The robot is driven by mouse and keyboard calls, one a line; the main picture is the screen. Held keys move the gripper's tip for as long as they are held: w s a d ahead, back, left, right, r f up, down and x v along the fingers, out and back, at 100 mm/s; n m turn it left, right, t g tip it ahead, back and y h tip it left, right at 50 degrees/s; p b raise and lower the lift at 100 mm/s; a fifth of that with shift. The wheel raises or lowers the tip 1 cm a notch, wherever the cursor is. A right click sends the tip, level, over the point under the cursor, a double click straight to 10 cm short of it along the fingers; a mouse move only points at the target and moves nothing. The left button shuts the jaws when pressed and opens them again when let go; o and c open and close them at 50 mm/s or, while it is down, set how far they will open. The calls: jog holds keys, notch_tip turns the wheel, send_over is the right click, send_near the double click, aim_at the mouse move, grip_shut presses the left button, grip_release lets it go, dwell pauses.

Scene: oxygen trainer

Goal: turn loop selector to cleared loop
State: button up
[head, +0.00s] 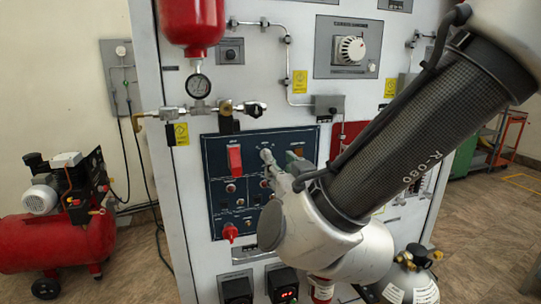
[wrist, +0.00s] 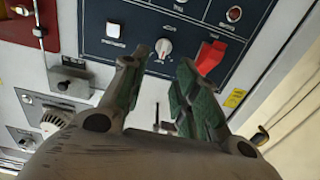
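A dark blue control panel (head: 218,190) is on the front of the grey cabinet. In the wrist view, a small round white knob (wrist: 163,48) with a pointer sits on this panel, and its lettering is too small to read. It looks like the loop selector. My gripper (wrist: 158,68) is open, with one finger on each side of the knob in the picture and nothing between them. The fingertips appear short of the knob; contact cannot be told.
A red switch cover (head: 235,159) is close left of my gripper in the head view; it also shows right of the knob in the wrist view (wrist: 209,57). A red knob (head: 230,232) sits lower left. Valve pipework (head: 228,107) runs above the panel.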

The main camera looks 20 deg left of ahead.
jog(key=x, duration=0.7)
jog(key=shift+a, duration=0.3)
jog(key=shift+w+r, duration=0.15)
grip_shut()
